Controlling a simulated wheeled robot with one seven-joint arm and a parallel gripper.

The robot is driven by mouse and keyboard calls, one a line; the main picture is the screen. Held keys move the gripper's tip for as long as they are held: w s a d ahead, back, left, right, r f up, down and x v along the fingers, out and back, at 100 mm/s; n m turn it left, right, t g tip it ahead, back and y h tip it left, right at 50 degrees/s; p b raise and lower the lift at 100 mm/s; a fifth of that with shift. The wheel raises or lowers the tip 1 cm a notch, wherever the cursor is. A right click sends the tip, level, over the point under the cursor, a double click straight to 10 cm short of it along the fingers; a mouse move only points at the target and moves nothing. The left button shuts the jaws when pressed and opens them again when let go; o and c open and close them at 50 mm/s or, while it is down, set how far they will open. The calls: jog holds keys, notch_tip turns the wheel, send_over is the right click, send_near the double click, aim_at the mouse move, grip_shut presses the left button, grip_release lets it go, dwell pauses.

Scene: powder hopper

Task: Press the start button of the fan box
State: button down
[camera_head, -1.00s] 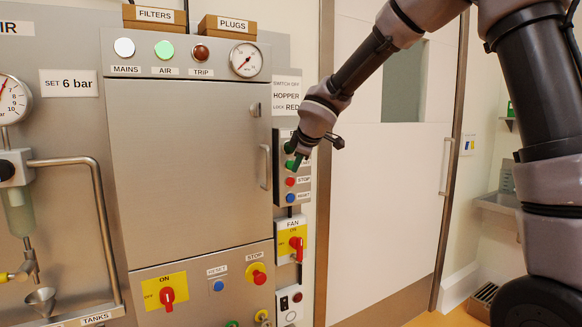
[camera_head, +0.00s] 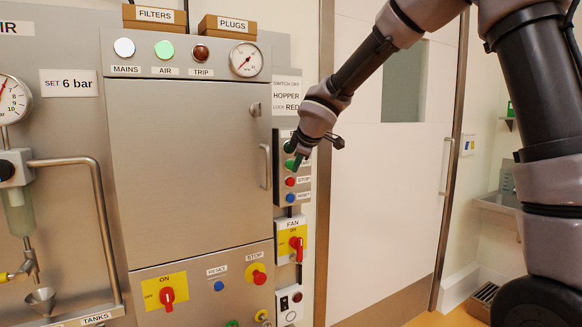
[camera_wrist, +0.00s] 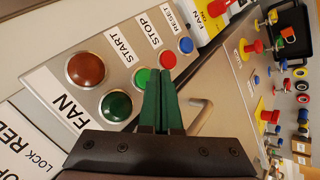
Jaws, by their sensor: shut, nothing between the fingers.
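The fan box (camera_wrist: 120,60) is a grey panel with a FAN label, and it shows tilted in the wrist view. The small green start button (camera_wrist: 141,76) sits by the START label, partly covered by my fingertips. Beside it are a red stop button (camera_wrist: 167,59) and a blue reset button (camera_wrist: 186,45). My gripper (camera_wrist: 160,75) is shut and empty, its green fingertips together in front of the button row. In the head view the fan box (camera_head: 291,199) is on the wall, and my gripper (camera_head: 297,163) is close to its upper part. I cannot tell whether the fingertips touch the button.
A brown-red lamp (camera_wrist: 87,69) and a dark green lamp (camera_wrist: 116,105) are on the fan box. A cabinet handle (camera_head: 265,167) is to its left. Below is a yellow-and-red FAN switch (camera_head: 296,243). A white door (camera_head: 385,200) is to the right.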

jog(key=shift+w, duration=0.1)
jog(key=shift+w+a, duration=0.25)
dwell(0.3)
jog(key=shift+w+a, duration=0.2)
jog(key=shift+w, duration=0.1)
dwell(0.6)
jog(key=shift+s, duration=0.1)
jog(key=shift+s+d, duration=0.45)
jog(key=shift+s, duration=0.1)
jog(key=shift+s+d, duration=0.7)
jog(key=shift+s, duration=0.35)
jog(key=shift+s+d, duration=0.7)
jog(key=shift+s, duration=0.35)
jog(key=shift+d, duration=0.1)
